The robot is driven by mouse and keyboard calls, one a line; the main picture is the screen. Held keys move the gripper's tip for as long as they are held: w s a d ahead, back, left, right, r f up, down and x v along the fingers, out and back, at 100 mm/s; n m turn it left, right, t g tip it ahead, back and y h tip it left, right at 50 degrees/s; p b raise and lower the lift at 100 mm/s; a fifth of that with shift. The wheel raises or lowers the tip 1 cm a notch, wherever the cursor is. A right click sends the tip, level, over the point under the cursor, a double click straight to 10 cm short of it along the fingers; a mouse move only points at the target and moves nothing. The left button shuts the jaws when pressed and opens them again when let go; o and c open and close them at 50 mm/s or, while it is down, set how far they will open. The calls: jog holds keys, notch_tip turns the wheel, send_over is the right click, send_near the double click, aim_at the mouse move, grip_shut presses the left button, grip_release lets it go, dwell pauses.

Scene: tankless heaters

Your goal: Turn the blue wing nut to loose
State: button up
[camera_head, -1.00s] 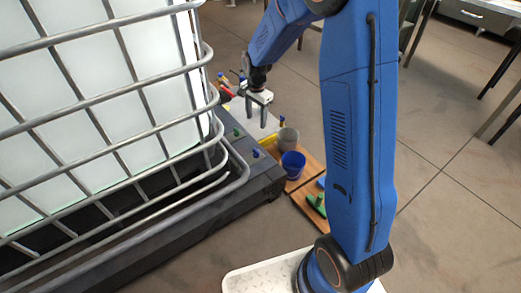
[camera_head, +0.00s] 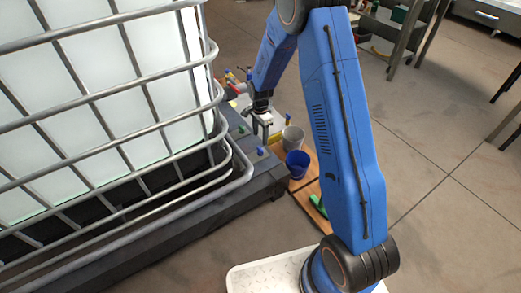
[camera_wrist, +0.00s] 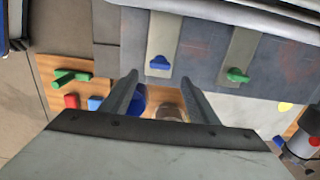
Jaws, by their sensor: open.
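The blue wing nut (camera_wrist: 160,63) sits on a light plate on the dark ledge in the wrist view. It shows small in the head view (camera_head: 261,151). My gripper (camera_wrist: 160,82) is open and empty, its two fingers apart. In the wrist picture the nut lies just beyond the fingertips, between their lines, and no contact shows. In the head view my gripper (camera_head: 265,132) is above the ledge, close to the blue nut. A green wing nut (camera_wrist: 237,75) is on another plate to the right in the wrist view.
A caged white tank (camera_head: 100,90) stands on the dark base at left. A blue bucket (camera_head: 296,163) and a grey bucket (camera_head: 292,137) stand on a wooden board beside the ledge. Red, blue and green pieces (camera_wrist: 72,76) lie on that board. Open floor is at right.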

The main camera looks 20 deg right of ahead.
aim_at(260, 149)
notch_tip(260, 149, down, 10)
dwell(0.4)
jog(key=c, duration=1.1)
